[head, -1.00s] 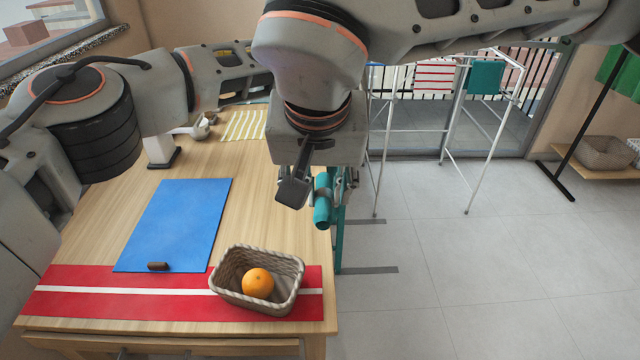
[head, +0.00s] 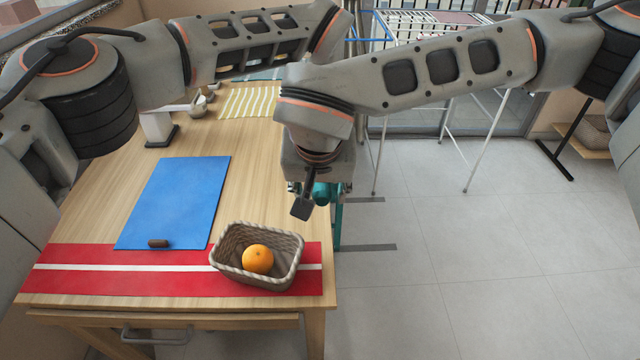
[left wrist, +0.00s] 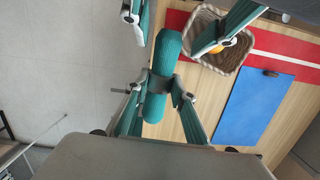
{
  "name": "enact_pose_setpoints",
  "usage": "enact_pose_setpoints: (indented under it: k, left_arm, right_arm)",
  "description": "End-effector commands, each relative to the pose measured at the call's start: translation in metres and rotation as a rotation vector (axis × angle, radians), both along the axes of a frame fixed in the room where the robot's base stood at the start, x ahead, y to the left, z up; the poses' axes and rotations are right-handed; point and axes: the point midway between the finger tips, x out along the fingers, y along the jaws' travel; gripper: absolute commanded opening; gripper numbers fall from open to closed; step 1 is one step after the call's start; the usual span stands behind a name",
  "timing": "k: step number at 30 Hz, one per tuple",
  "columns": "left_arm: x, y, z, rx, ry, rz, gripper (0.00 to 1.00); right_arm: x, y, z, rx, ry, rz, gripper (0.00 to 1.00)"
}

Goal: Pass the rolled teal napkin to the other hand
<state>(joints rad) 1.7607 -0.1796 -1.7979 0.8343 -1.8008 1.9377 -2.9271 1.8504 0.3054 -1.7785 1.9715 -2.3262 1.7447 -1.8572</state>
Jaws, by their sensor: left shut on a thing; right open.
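The rolled teal napkin (left wrist: 162,50) is a ribbed cylinder. In the left wrist view my left gripper (left wrist: 161,84) is shut around its lower middle. My right gripper (left wrist: 172,42) shows at the top of that view, open, with one finger on each side of the napkin's upper end and gaps between. In the head view a small part of the napkin (head: 322,191) shows under the wrist of my right gripper (head: 321,203), off the table's right edge. My left gripper is hidden there behind the right arm.
The wooden table (head: 190,150) carries a blue mat (head: 180,200), a red runner (head: 100,285), a wicker basket (head: 228,243) holding an orange (head: 257,259), and a small brown roll (head: 158,243). A white drying rack (head: 485,140) stands behind.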

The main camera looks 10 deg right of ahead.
Motion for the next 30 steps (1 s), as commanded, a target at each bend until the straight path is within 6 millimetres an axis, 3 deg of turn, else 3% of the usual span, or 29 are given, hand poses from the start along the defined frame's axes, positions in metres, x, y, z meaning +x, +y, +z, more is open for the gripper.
enact_pose_setpoints:
  k: [8,13,15,16,18,30]
  left_arm:
    - [0.0000,0.0000,0.0003,0.000,0.000,0.000,0.03]
    - [0.0000,-0.0002,0.0003,0.000,0.000,0.000,0.03]
    - [-0.0001,-0.0005,0.0004,-0.001,0.000,0.000,0.03]
    - [-0.0002,-0.0006,0.0004,-0.001,0.000,0.000,0.27]
    - [-0.0002,-0.0007,0.0004,-0.001,0.000,-0.001,0.44]
    - [0.0019,0.0019,0.0039,-0.015,0.008,0.023,0.44]
  right_arm:
    - [0.0005,-0.0001,-0.0012,0.000,0.000,0.000,0.45]
    - [0.0004,0.0001,-0.0010,0.001,0.000,0.000,0.03]
    - [0.0004,0.0004,-0.0008,0.002,0.000,0.001,0.03]
    - [0.0005,0.0006,-0.0006,0.001,0.000,0.002,0.03]
    - [0.0003,0.0009,-0.0006,0.001,0.000,0.002,0.03]
    - [0.0004,0.0001,-0.0007,0.001,0.000,0.000,0.03]
